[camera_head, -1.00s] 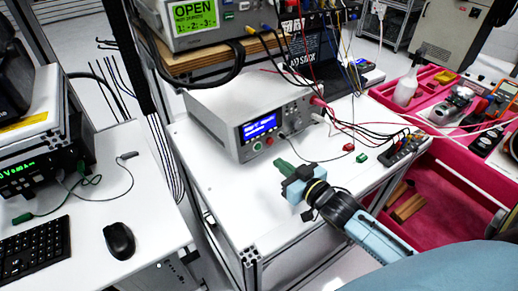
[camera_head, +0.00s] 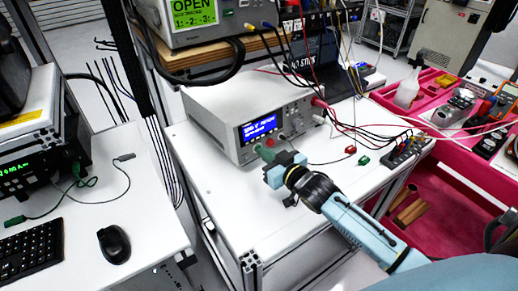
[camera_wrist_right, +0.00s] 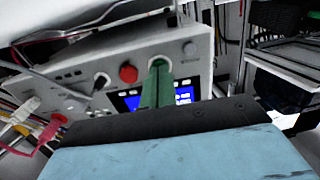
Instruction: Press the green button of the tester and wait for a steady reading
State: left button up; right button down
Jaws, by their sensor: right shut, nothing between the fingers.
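The tester (camera_head: 212,125) is a white box on the white bench, with a lit blue display (camera_head: 262,127) whose text is too blurred to read. My right gripper (camera_head: 264,152) has green fingers, shut and empty, with the tips at the lower front panel below the display. In the right wrist view, the fingertips (camera_wrist_right: 160,66) meet a round button ring beside a red button (camera_wrist_right: 128,73). The green button's face is hidden behind the fingers. I cannot tell whether it is pressed in. My left gripper is not in view.
Black and red cables (camera_head: 365,130) run from the tester to a dark terminal block (camera_head: 408,148). Small red and green clips lie on the bench. A second instrument with a green OPEN screen (camera_head: 193,12) stands on a shelf above. Bare bench top (camera_head: 215,195) lies left of the gripper.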

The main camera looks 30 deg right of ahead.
jog(key=shift+w, duration=0.3)
dwell(0.4)
jog(key=shift+s+d+r+p, duration=0.1)
jog(key=shift+s+p, duration=0.7)
jog(key=shift+s, duration=0.15)
jog(key=shift+s, duration=0.1)
jog(key=s+d+p, duration=0.1)
jog(key=s+p, duration=0.3)
jog(key=s, duration=0.3)
jog(key=shift+r+p, duration=0.3)
jog(key=shift+r, duration=0.15)
jog(key=shift+s, duration=0.1)
